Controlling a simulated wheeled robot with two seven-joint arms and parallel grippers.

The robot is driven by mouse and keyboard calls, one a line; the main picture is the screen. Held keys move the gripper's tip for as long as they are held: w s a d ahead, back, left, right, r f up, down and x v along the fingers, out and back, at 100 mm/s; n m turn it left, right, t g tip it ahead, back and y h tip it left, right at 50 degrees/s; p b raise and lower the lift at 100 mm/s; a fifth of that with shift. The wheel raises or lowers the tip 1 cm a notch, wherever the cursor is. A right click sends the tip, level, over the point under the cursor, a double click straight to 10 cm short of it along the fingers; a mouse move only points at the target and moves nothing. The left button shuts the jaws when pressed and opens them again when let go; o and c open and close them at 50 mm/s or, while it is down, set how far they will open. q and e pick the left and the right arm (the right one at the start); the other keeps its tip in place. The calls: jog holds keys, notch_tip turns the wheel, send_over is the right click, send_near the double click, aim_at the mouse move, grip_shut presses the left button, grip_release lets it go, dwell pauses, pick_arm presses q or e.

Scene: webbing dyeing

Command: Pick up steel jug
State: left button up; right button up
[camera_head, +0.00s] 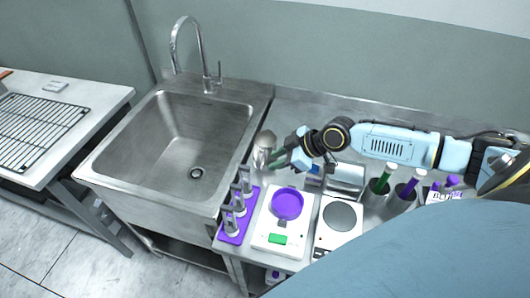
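A shiny steel vessel, which looks like the steel jug (264,141), stands on the steel counter just right of the sink. My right gripper (276,161) reaches in from the right with its fingertips at the jug's right side. The fingers overlap the jug in this view, so I cannot tell whether they touch it or how far apart they are. The jug's lower part is partly hidden by the fingers. My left gripper is not in view.
The steel sink (150,150) with its tall tap (188,45) lies to the left. Close below the jug are a purple rack (231,233) with several grey pieces and a white scale (262,238) with a purple dish (287,204). Another steel container (348,177) lies under my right arm.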

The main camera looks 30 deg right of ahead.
aim_at(264, 155)
jog(key=shift+p+x, duration=0.3)
jog(key=shift+x, duration=2.65)
jog(key=shift+d, duration=0.15)
grip_shut()
jog(key=shift+r, duration=0.1)
